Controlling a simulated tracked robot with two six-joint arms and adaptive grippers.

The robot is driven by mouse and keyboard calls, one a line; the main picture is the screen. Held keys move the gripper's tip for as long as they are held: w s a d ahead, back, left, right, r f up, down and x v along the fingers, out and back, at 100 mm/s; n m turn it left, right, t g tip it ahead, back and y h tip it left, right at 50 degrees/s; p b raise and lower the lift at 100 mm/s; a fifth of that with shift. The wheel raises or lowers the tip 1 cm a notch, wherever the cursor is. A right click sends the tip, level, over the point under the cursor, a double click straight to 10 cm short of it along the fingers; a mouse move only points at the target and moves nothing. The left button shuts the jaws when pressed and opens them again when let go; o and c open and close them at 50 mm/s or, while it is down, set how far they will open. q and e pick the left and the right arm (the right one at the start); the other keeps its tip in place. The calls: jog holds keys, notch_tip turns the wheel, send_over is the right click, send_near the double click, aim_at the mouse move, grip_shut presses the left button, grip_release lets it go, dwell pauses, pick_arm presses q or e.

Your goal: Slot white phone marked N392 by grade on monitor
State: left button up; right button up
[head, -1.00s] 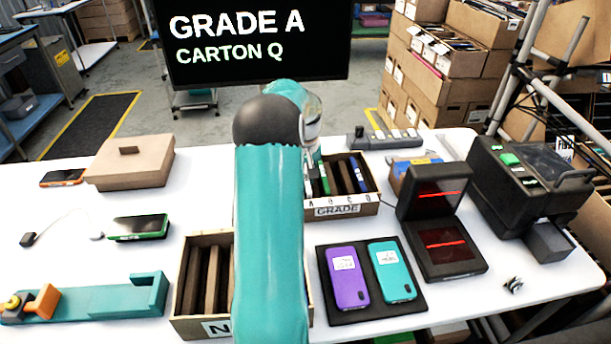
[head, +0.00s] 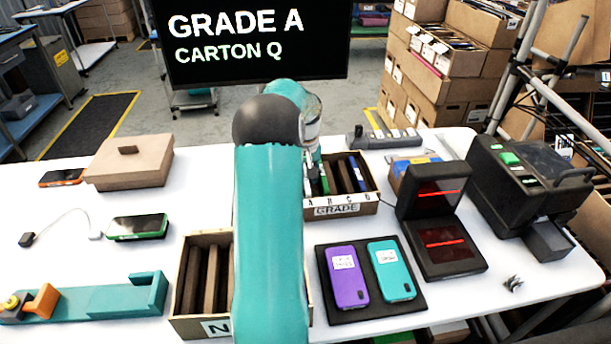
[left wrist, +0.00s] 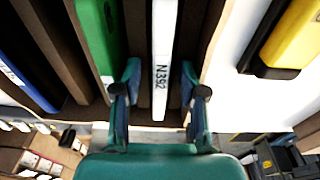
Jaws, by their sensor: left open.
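The white phone marked N392 (left wrist: 163,50) stands on edge at the end of the grade carton (left wrist: 137,30), beside a green phone (left wrist: 98,35), in the left wrist view. My left gripper (left wrist: 160,72) is open, with one finger on each side of the white phone. I cannot tell whether the fingers touch it. In the head view my left arm hides the white phone and part of the grade carton (head: 338,210). The monitor (head: 255,45) reads GRADE A, CARTON Q. My right gripper is not in view.
A second carton (head: 215,328) with dividers stands in front, partly behind my arm. A purple phone (head: 348,280) and a teal phone (head: 390,275) lie on a dark pad. A scanner (head: 445,250) with red lines stands to the right. The left tabletop has free room.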

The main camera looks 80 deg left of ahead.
pick_arm(q)
notch_tip(320, 180, up, 12)
jog(key=d, duration=0.1)
jog(key=shift+d, duration=0.2)
jog(key=shift+s, duration=0.1)
notch_tip(320, 180, up, 7)
jog(key=p, duration=0.6)
jog(key=shift+p, duration=0.4)
jog(key=shift+f, duration=0.1)
